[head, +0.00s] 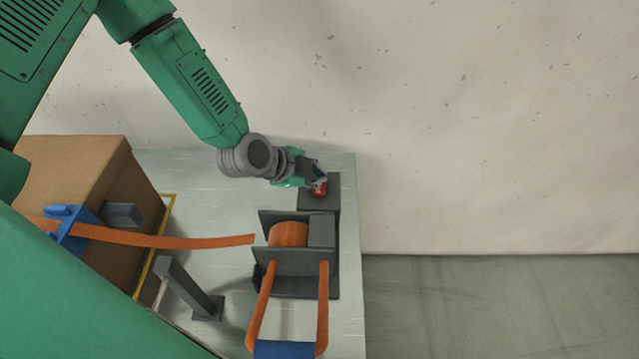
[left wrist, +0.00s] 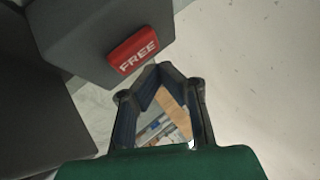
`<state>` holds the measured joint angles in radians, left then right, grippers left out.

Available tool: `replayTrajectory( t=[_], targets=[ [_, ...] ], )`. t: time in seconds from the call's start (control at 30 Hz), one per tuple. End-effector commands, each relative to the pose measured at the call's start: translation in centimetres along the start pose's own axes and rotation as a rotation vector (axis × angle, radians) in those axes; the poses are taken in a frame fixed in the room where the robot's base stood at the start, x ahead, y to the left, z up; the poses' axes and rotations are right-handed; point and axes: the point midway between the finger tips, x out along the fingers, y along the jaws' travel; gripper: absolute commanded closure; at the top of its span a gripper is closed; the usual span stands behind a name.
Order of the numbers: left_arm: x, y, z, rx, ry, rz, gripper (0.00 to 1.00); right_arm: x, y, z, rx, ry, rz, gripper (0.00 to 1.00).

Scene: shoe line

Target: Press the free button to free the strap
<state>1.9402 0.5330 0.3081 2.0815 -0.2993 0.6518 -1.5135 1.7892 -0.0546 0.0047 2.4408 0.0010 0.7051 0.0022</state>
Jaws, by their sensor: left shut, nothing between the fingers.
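The red free button (head: 320,189) sits on a dark grey box (head: 328,204) at the back right of the table. In the left wrist view the button (left wrist: 134,53) shows its white word FREE. My left gripper (head: 319,174) is at the button, its fingertips shut and empty. In the left wrist view its fingertips (left wrist: 158,68) are just beside the button's lower right end; I cannot tell whether they touch it. The orange strap (head: 180,240) runs from the cardboard box to near the grey spool holder (head: 290,257), where an orange roll (head: 289,234) sits. My right gripper is out of view.
A cardboard box (head: 75,165) with a blue clip (head: 68,228) stands at the left. A grey post (head: 185,285) stands in front of the box. An orange loop with a blue piece (head: 290,349) hangs at the front. The table's right edge is close to the holder.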

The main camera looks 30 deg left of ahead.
Motion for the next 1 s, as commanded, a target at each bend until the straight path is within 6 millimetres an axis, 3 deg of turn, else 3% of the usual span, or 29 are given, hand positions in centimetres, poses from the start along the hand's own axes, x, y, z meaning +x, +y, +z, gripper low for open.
replayTrajectory(
  t=[0.47,1.0],
  targets=[
    [-3.3,-2.4,-2.5,0.002,0.001,0.0,1.0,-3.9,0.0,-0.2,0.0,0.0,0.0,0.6],
    [-3.4,-2.4,-2.5,0.0,0.001,-0.001,1.0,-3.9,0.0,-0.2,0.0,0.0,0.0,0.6]
  ],
)
